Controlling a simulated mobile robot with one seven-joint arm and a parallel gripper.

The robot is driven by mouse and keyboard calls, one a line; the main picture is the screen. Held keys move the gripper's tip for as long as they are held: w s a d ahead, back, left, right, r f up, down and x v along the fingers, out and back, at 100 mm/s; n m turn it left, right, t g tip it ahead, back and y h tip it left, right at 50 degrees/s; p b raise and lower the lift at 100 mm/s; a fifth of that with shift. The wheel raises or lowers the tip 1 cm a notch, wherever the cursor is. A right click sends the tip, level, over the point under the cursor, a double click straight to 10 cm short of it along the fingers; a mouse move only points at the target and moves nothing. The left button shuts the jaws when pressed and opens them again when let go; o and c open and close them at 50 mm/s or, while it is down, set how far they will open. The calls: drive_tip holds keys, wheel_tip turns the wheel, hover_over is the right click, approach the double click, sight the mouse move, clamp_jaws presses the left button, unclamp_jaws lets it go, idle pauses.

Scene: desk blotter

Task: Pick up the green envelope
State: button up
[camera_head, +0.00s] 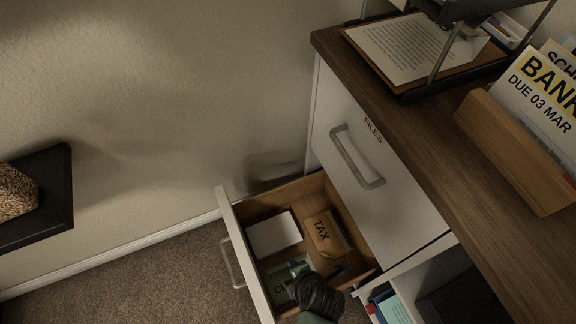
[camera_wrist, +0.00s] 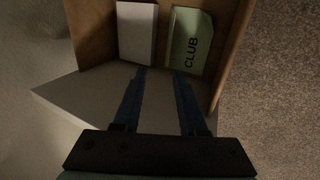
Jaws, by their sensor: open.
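The green envelope (camera_head: 279,278) lies in the open lower drawer (camera_head: 236,237), at its near left part, and is partly covered by my gripper in the head view. In the wrist view the green envelope (camera_wrist: 188,38), marked CLUB, lies inside the drawer beyond the fingertips, toward the right. My gripper (camera_wrist: 160,72) is open and empty, with its two blue fingers apart and pointing at the drawer. In the head view my gripper (camera_head: 318,268) is over the near part of the drawer. I cannot tell its exact height above the envelope.
A white block-like item (camera_head: 274,234) and a brown TAX envelope (camera_head: 326,234) share the drawer. The white item also shows in the wrist view (camera_wrist: 137,30). The closed FILES drawer (camera_head: 375,165) and desk top (camera_head: 420,120) stand to the right. A dark shelf (camera_head: 55,205) is at left.

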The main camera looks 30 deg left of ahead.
drive_tip(key=b+x, duration=0.3)
drive_tip(key=x, duration=0.1)
drive_tip(key=d+b+x, duration=0.1)
drive_tip(key=b+x, duration=0.2)
drive_tip(key=x, duration=0.2)
drive_tip(key=s+f+b+x, duration=0.1)
drive_tip(key=b+x, duration=0.2)
drive_tip(key=x, duration=0.2)
drive_tip(key=shift+d+f+b, duration=0.15)
drive_tip(key=shift+d+b, duration=0.05)
drive_tip(key=shift+b, duration=0.2)
drive_tip(key=b+x, duration=0.4)
drive_tip(key=x, duration=0.1)
drive_tip(key=shift+d+f, duration=0.25)
drive_tip(key=shift+d, duration=0.05)
drive_tip(key=shift+r, duration=0.1)
